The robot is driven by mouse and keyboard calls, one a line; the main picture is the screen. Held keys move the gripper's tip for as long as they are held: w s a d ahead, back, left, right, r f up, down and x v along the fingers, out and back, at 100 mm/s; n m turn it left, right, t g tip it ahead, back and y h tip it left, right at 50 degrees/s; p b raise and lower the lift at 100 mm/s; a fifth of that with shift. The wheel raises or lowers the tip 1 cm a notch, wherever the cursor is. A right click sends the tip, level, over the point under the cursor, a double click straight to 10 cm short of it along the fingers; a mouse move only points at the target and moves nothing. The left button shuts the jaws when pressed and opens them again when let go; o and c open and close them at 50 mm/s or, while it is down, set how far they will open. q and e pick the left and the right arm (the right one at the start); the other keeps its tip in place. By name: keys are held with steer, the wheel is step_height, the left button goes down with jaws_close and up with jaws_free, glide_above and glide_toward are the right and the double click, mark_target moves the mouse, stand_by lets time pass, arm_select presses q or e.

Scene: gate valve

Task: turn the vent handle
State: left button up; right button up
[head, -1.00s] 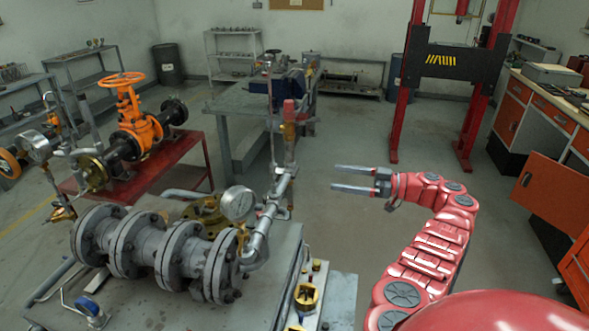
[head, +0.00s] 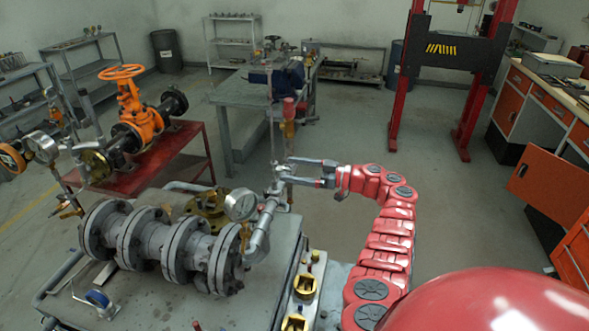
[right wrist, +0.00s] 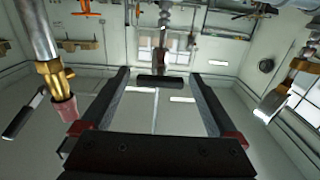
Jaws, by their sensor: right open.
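My right gripper (head: 289,171) is open beside the upright pipework at the right end of the grey flanged valve assembly (head: 165,246). In the right wrist view, its two fingers (right wrist: 160,74) stand apart. A short dark bar (right wrist: 160,82), which looks like the vent handle, shows between the fingertips, below a metal pipe fitting (right wrist: 163,58). I cannot tell how far in depth the bar is from the fingers, and no contact is clear. In the head view the handle is too small to make out. My left gripper is not in view.
A pressure gauge (head: 241,205) stands left of the gripper. In the right wrist view, a brass fitting with a red end (right wrist: 58,85) is at the left, and another pipe (right wrist: 285,90) at the right. An orange handwheel valve (head: 135,110) sits on a red stand.

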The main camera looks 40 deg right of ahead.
steer(key=c, duration=1.4)
steer(key=shift+f+n+b, duration=0.2)
steer(key=shift+n+b, duration=0.4)
steer(key=shift+b, duration=0.15)
steer(key=n+b, duration=0.9)
steer(key=b, duration=0.1)
steer(key=shift+s+a+f, duration=0.1)
steer(key=shift+f, duration=0.05)
steer(key=n+b, duration=0.2)
steer(key=n, duration=0.1)
steer(key=shift+n+b, duration=0.35)
steer(key=shift+n, duration=0.05)
steer(key=shift+n+b, duration=1)
steer(key=shift+n, duration=0.4)
steer(key=o, duration=1.4)
